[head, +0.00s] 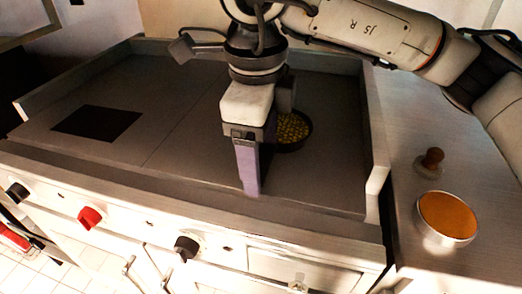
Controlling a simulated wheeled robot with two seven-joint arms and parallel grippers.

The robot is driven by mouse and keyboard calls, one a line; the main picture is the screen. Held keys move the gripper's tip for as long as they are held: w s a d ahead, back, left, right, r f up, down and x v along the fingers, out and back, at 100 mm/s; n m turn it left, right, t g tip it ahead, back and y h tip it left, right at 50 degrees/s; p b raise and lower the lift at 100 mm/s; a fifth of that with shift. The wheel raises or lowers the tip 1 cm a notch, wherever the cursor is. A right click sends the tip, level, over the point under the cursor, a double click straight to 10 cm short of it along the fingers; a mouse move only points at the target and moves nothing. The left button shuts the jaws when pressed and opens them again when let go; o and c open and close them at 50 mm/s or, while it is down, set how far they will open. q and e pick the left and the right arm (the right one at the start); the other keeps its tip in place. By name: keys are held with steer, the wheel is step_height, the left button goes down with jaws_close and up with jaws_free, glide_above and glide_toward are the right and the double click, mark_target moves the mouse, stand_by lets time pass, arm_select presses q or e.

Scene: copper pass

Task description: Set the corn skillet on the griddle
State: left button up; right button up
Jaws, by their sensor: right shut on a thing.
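The corn skillet (293,129) is a dark round pan filled with yellow corn kernels. It is over the right part of the griddle (200,135), partly hidden behind my right gripper. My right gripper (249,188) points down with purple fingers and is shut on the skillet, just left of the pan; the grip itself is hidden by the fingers. I cannot tell whether the pan's underside touches the griddle plate. My left gripper is out of view.
A dark square (97,123) marks the griddle's left part. Raised walls edge the griddle at the back and sides. On the right counter (410,120) stand a round metal container with an orange top (447,215) and a small brown-knobbed object (431,160).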

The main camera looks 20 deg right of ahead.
steer(key=o, duration=2)
steer(key=r, duration=0.4)
steer(key=s+r, duration=0.1)
steer(key=r, duration=0.3)
steer(key=a+r+p, duration=0.1)
steer(key=r, duration=0.3)
steer(key=shift+s, duration=0.15)
